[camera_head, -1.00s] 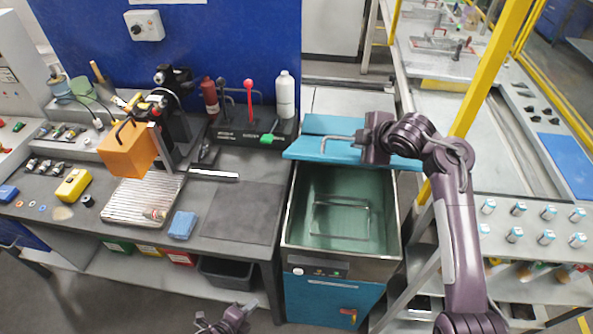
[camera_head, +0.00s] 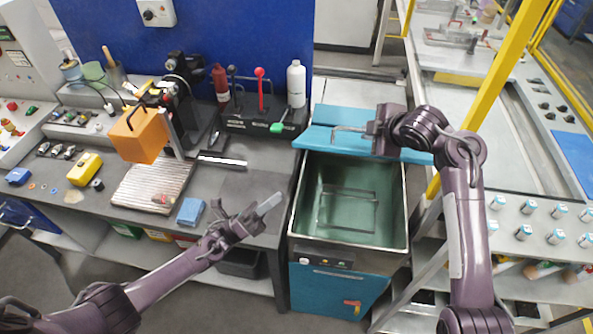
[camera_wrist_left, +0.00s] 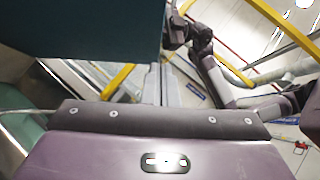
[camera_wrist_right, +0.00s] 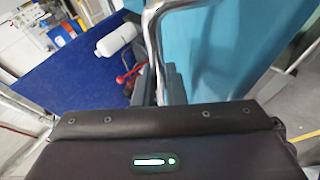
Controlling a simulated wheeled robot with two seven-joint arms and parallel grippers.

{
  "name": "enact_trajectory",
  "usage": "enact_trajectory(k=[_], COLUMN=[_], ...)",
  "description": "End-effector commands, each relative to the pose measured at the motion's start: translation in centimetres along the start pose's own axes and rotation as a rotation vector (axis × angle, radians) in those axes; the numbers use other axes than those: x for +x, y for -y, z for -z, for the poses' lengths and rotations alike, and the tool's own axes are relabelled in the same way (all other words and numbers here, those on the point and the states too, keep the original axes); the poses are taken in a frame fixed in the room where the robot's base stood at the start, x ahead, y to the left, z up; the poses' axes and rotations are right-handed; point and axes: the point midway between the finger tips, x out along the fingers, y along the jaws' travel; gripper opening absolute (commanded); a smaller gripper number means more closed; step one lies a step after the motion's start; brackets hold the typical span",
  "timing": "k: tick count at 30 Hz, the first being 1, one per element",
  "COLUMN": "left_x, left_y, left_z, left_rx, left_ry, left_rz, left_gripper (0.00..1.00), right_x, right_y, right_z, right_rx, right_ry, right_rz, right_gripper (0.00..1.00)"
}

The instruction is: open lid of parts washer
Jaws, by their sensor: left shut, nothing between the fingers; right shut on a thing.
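My right gripper (camera_head: 378,131) is shut on the lid's grey bar handle (camera_head: 347,132). In the right wrist view the handle (camera_wrist_right: 152,35) runs down to the jaws, beside the teal lid (camera_wrist_right: 225,50). My left gripper (camera_head: 268,204) is shut and empty, left of the washer and above the bench's front part. A dark teal surface fills the upper left of the left wrist view.
A wire basket (camera_head: 347,210) lies in the tank. A yellow post (camera_head: 490,75) rises right of the washer.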

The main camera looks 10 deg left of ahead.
Motion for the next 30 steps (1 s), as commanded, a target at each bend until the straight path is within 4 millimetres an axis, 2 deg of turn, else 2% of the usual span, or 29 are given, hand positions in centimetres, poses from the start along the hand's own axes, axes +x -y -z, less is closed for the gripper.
enact_trajectory(k=[5,16,24,30], left_x=[2.3,10.1,12.3,12.7], left_y=[0.2,0.2,0.1,0.1], left_z=[-0.1,-0.1,-2.6,-2.9], left_rx=[-0.003,-0.001,-0.001,-0.002], left_ry=[0.002,0.002,0.001,0.001], left_rz=[0.012,0.009,0.006,0.005], left_gripper=[0.0,0.0,0.0,0.0], right_x=[0.0,0.0,0.0,0.0], right_y=[0.0,0.0,0.0,0.0], right_z=[0.0,0.0,0.0,0.0], right_rx=[0.001,0.001,0.001,0.001], right_ry=[0.0,0.0,0.0,0.0], right_rz=[0.0,0.0,0.0,0.0], right_gripper=[0.0,0.0,0.0,0.0])
